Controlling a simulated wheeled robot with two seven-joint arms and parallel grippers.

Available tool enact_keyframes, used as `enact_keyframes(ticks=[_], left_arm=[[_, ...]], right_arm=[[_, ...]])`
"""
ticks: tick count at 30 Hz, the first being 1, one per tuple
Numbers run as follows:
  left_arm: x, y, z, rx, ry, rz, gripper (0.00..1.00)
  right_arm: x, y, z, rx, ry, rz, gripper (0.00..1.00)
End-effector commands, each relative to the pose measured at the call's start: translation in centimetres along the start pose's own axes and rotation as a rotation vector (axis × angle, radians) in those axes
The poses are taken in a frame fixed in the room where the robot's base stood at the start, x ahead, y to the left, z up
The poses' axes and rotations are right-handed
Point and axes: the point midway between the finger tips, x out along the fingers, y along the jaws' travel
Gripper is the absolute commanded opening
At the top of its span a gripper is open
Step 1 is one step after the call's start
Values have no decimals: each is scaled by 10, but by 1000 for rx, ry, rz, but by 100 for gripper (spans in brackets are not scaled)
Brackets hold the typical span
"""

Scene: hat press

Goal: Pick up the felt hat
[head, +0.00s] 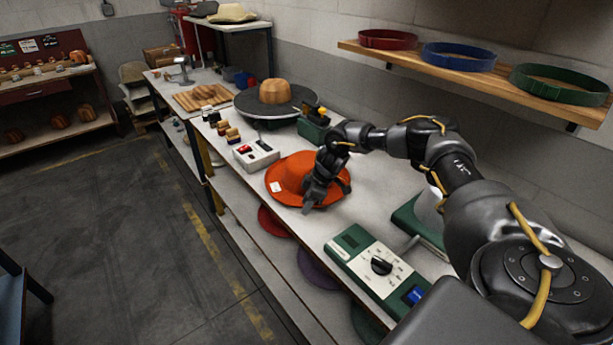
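The orange felt hat (285,177), with a small white tag on its brim, lies on the light worktop (375,203). My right gripper (309,205) reaches in from the right and points down over the near right part of the hat. Its fingers are at the brim and hide part of the hat. I cannot tell whether they touch or grip the brim. My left gripper is not in view.
A white button box (256,154) stands left of the hat, and a green control panel with a dial (375,268) stands in front. Behind are a wooden hat block on a dark round plate (275,107). A wall shelf (470,70) holds red, blue and green bands.

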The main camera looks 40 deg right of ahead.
Motion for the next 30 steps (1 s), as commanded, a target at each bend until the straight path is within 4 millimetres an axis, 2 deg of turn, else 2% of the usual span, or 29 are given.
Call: enact_keyframes(ticks=[6, 14, 25, 30], left_arm=[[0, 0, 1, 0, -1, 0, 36], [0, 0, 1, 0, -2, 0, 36], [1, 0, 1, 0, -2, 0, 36], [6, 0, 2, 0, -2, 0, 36]], right_arm=[[1, 0, 0, 1, 0, 0, 34], [0, 0, 0, 0, 0, 0, 0], [0, 0, -1, 0, 2, 1, 0], [-7, 1, -4, 0, 4, 2, 0]])
